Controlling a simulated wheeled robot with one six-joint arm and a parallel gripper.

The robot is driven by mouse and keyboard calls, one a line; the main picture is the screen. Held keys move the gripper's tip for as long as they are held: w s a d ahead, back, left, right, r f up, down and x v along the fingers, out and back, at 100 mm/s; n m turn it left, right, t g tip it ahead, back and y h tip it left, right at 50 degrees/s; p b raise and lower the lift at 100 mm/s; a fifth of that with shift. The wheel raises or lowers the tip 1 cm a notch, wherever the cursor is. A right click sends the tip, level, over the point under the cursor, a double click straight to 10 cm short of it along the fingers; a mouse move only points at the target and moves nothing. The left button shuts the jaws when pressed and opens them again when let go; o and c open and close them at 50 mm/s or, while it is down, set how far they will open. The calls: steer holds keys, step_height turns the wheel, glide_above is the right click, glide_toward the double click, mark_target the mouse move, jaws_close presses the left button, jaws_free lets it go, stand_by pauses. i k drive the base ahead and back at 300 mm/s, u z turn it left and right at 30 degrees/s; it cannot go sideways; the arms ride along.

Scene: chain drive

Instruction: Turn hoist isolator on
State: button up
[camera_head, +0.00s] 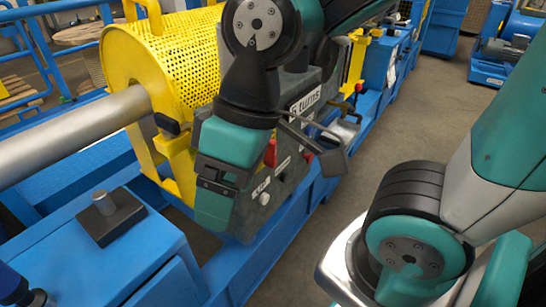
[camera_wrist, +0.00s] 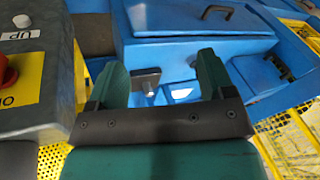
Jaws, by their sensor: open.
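A grey control box (camera_head: 295,130) stands just right of my gripper (camera_head: 214,205) in the head view. In the wrist view its face (camera_wrist: 45,60) fills the left edge, with a red knob (camera_wrist: 7,75) on a yellow plate partly cut off by the frame. Letters on that plate look like part of "ON". No label naming the hoist isolator is readable. In the wrist view my gripper (camera_wrist: 160,78) is open, with nothing between its fingers. The red knob lies left of the fingers, apart from them.
A black plate with a grey knob (camera_head: 104,203) sits on a blue cabinet (camera_head: 110,265) at lower left. A yellow perforated guard (camera_head: 185,55) and a thick grey shaft (camera_head: 75,135) are behind and left of my gripper. Concrete floor (camera_head: 425,110) is open to the right.

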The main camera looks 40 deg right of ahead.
mark_target(271, 159)
steer(key=u, duration=0.95)
steer(key=k, duration=0.65)
steer(key=z, duration=1.65)
